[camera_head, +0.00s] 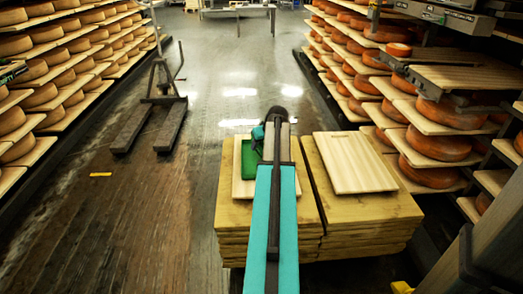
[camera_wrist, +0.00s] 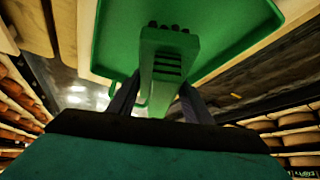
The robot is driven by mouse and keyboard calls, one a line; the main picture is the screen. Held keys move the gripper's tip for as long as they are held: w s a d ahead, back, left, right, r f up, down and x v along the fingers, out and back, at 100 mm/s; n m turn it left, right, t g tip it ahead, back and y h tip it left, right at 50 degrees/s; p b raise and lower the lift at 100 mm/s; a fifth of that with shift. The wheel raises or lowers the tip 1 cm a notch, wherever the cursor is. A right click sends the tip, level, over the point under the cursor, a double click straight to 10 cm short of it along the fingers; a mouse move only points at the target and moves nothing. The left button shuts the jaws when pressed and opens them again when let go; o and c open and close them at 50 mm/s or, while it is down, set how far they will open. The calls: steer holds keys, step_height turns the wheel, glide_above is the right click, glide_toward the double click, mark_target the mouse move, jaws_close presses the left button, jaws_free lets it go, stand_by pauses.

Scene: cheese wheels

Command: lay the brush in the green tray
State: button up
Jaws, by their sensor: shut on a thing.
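The green tray (camera_head: 248,160) lies on a wooden board on the left plank stack, partly hidden by my arm. In the wrist view the green tray (camera_wrist: 112,40) fills the top, with its raised rim visible. My gripper (camera_wrist: 158,100) is shut on the green brush (camera_wrist: 163,72), one dark finger on each side. The brush's slotted body overlaps the tray floor in the wrist view. I cannot tell whether brush and tray touch. In the head view my arm hides the brush and the fingers.
A bare wooden board (camera_head: 354,162) lies on the right plank stack (camera_head: 375,210). Shelves of cheese wheels (camera_head: 437,145) line both sides. A dark pallet jack (camera_head: 155,105) stands on the floor at left. A yellow item (camera_head: 100,174) lies on the open floor.

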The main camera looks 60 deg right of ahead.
mark_target(261, 149)
steer(key=shift+d, duration=0.15)
steer(key=shift+w+d, duration=0.2)
steer(key=shift+f+b, duration=0.8)
steer(key=shift+f, duration=0.95)
steer(key=shift+f, duration=0.1)
steer(key=o, duration=1)
steer(key=p+v, duration=0.3)
steer(key=v, duration=0.9)
steer(key=shift+w, duration=0.1)
